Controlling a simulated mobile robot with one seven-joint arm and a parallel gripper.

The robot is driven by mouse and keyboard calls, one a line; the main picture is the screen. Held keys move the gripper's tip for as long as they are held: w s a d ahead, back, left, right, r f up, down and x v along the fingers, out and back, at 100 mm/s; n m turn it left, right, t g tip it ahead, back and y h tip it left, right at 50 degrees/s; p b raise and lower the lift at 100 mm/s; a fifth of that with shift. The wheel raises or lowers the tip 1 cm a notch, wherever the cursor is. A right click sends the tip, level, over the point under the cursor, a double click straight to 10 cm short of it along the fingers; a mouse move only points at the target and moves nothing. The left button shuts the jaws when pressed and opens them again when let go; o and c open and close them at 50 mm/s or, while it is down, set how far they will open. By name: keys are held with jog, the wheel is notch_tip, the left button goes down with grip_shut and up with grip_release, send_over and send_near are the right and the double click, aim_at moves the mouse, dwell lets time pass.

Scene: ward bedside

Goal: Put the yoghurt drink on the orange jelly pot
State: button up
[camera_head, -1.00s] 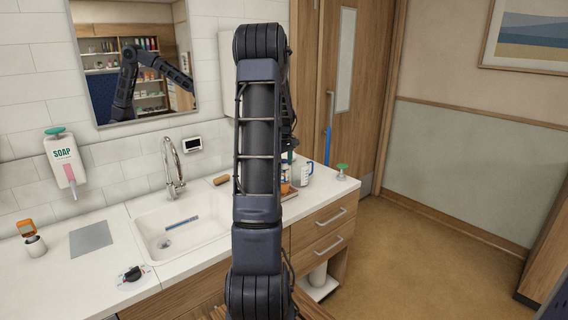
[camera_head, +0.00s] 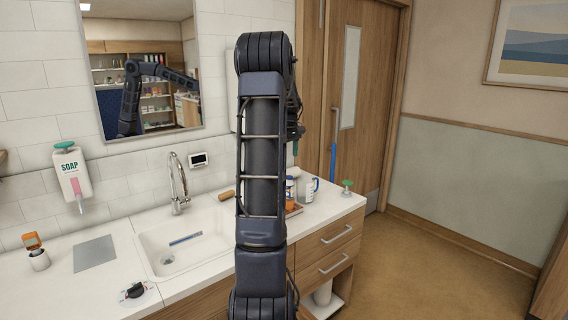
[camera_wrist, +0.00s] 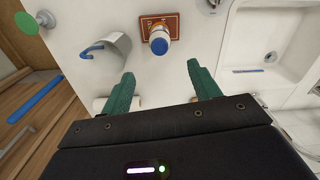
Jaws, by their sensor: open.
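A white bottle with a blue cap (camera_wrist: 159,43), which looks like the yoghurt drink, stands at a red-brown flat square (camera_wrist: 172,21) on the counter. A little orange shows at its far side; I cannot tell whether that is the jelly pot under it or beside it. In the head view an orange piece (camera_head: 290,206) shows just right of my arm, with a white and blue one (camera_head: 290,188) above it, both partly hidden by my arm. My gripper (camera_wrist: 159,70) is open and empty, its green fingers apart, with the bottle beyond the fingertips, roughly centred between them.
A mug with a blue handle (camera_wrist: 111,50) stands left of the bottle. A green-topped thing (camera_wrist: 30,22) is at the counter's end. A pale cylinder (camera_wrist: 101,104) lies by the left finger. The sink (camera_wrist: 268,48) is right. A soap dispenser (camera_head: 73,176) hangs on the wall.

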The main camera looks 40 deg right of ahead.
jog(key=s+a+r+t, duration=0.1)
jog(key=s+a+r, duration=0.1)
jog(key=a, duration=0.7)
jog(key=s+a+r, duration=0.1)
jog(key=a+r, duration=0.2)
jog(key=a, duration=0.6)
jog(key=s+a+r+t, duration=0.1)
jog(key=s+a+r, duration=0.1)
jog(key=a, duration=0.7)
jog(key=s+a+f+m+t, duration=0.1)
jog(key=s+a+f, duration=0.1)
jog(key=s+a, duration=0.6)
jog(key=s+a+f+t, duration=0.1)
jog(key=s+a+f, duration=0.1)
jog(key=s+a, duration=0.7)
jog(key=shift+s+a+f+m+t, duration=0.15)
jog(key=shift+a+f+m+t, duration=0.2)
jog(key=shift+a, duration=0.7)
